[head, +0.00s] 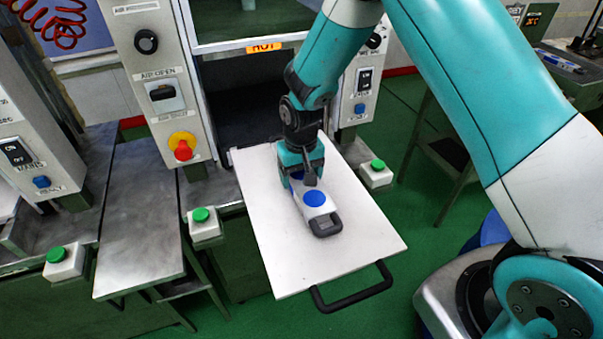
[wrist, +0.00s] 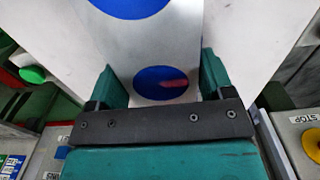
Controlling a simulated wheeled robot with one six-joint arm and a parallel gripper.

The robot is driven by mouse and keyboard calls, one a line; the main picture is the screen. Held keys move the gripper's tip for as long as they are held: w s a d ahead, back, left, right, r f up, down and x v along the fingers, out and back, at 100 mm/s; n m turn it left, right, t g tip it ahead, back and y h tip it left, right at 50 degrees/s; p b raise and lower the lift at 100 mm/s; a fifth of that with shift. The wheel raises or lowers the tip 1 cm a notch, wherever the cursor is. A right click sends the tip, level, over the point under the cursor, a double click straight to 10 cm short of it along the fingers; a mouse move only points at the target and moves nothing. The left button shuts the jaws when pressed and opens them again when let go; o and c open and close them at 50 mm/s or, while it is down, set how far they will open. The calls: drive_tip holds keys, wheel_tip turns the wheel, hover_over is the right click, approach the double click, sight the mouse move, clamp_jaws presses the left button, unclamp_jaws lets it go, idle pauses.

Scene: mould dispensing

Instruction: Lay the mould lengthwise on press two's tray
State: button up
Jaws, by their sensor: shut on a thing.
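The mould (head: 318,209) is a long white block with blue discs on top and a dark handle at its near end. My gripper (head: 304,184) is shut on it from above, near its far end. In the wrist view, the gripper (wrist: 160,68) has one finger on each long side of the mould (wrist: 165,45). The mould is over the white tray (head: 355,245), its length running roughly along the tray's, handle end toward the tray's black pull handle (head: 352,288). I cannot tell whether it touches the tray. The gripper hides its far end in the head view.
The tray sticks out of a press opening under a "HOT" label (head: 264,47). Green-button boxes stand left (head: 204,223) and right (head: 376,173) of the tray. A control panel with a red knob (head: 182,150) rises at the left. The tray around the mould is clear.

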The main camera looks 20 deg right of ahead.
drive_tip(key=shift+f, duration=0.3)
drive_tip(key=o, duration=1.5)
drive_tip(key=shift+c, duration=0.2)
drive_tip(key=shift+f, duration=0.1)
wheel_tip(320, 180, up, 18)
drive_tip(key=b, duration=0.3)
drive_tip(key=s+a+r+n+y, duration=0.2)
drive_tip(key=s+n, duration=0.1)
drive_tip(key=s, duration=1)
drive_tip(key=s+a+r+n+y, duration=0.2)
drive_tip(key=s+r+n, duration=0.1)
drive_tip(key=s, duration=1)
drive_tip(key=shift+a+r+n, duration=0.2)
drive_tip(key=shift+a+n, duration=0.05)
drive_tip(key=shift+n, duration=0.35)
